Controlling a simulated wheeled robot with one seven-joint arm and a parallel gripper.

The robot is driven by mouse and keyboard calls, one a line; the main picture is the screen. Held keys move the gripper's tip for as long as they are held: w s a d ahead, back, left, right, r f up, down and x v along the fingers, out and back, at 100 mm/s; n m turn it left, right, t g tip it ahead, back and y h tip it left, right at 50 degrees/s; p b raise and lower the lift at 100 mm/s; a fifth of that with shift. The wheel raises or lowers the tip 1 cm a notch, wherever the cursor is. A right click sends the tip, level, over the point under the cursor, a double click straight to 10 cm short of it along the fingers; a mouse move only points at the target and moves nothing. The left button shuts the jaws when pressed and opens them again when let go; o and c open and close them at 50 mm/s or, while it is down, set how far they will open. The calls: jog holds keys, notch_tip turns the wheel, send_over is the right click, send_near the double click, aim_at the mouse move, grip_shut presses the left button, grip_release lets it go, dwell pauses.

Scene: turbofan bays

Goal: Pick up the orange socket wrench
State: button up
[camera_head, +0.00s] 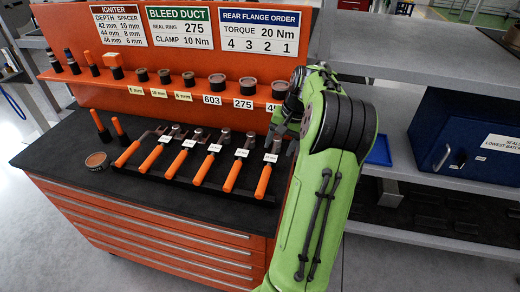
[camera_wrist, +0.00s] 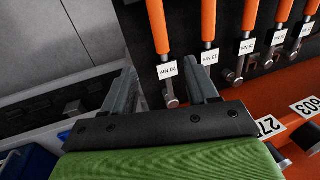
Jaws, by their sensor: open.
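Several orange-handled wrenches lie in a row on the black bench top. The rightmost one (camera_head: 263,181) has a white tag and a metal head; in the wrist view this wrench (camera_wrist: 158,28) has a tag reading 20 Nm. The leftmost wrench (camera_head: 127,153) shows no clear tag. I cannot tell which is the socket wrench. My gripper (camera_head: 284,138) is at the right end of the row, partly hidden by my green arm. In the wrist view my gripper (camera_wrist: 162,82) is open and empty, with the 20 Nm wrench's head between its fingers in the picture; contact cannot be told.
An orange rack (camera_head: 200,107) behind the row holds sockets and rings above number labels. Two upright orange-handled tools (camera_head: 120,131) and a round tin (camera_head: 96,160) stand at left. Grey shelves (camera_head: 430,80) with a blue bin (camera_head: 465,140) are at right.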

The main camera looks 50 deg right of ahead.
aim_at(266, 174)
jog(key=b+x, duration=0.1)
jog(key=x, duration=0.9)
jog(key=b+x, duration=0.1)
jog(key=x, duration=0.4)
jog(key=shift+s+a+b, duration=0.15)
jog(key=shift+a+b, duration=0.2)
jog(key=shift+f, duration=0.3)
jog(key=shift+r, duration=0.1)
jog(key=shift+c, duration=0.7)
jog(key=shift+d, duration=0.1)
grip_shut()
